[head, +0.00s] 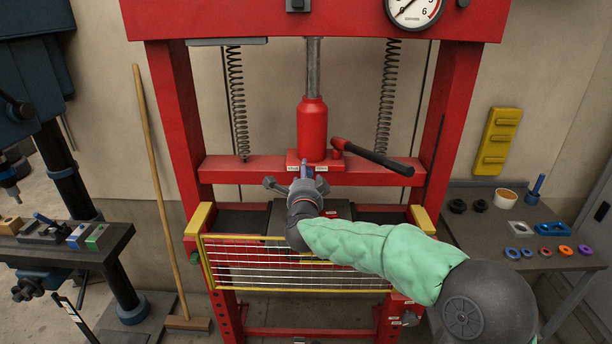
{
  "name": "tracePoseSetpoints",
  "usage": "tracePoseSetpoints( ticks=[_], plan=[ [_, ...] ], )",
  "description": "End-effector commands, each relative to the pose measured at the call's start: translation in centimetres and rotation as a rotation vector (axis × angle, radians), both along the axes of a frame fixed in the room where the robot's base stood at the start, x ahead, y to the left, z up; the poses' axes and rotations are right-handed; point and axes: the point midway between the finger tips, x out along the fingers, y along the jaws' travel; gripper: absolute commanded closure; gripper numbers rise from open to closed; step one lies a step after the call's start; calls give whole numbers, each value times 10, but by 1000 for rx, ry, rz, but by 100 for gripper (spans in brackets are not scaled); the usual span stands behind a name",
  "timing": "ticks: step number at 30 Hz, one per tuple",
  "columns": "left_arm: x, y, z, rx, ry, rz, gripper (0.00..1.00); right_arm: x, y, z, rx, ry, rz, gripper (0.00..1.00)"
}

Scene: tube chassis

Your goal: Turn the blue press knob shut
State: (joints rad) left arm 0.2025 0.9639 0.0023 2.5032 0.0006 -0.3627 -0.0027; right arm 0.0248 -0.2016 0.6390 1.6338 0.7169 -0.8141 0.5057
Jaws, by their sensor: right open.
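The red press frame (185,125) stands in the middle with a red jack body (312,130) at its centre. A small blue-violet knob (304,168) shows at the foot of the jack, just beyond my right gripper. My right gripper (297,182) reaches in from the lower right on a green-sleeved arm. Its fingers are spread open, one to the left and one to the right, close to the knob. The gripper partly hides the knob, and I cannot tell whether they touch. My left gripper is not in view.
A black-gripped lever (372,156) sticks out right of the jack. A yellow-framed mesh guard (240,262) spans the press front below my arm. Benches stand left (95,250) and right (470,230). A broom (160,190) leans at left.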

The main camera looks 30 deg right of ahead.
Motion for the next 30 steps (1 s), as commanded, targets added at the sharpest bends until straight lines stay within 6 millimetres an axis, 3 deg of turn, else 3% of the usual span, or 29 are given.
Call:
tracePoseSetpoints(
  ticks=[15,21,30],
  plan=[
    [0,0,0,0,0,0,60,-78,49,3,1,-1,4,44],
    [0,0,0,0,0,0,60,-91,57,3,1,0,3,44],
    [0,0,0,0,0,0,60,-93,57,3,1,1,1,44]
  ],
)
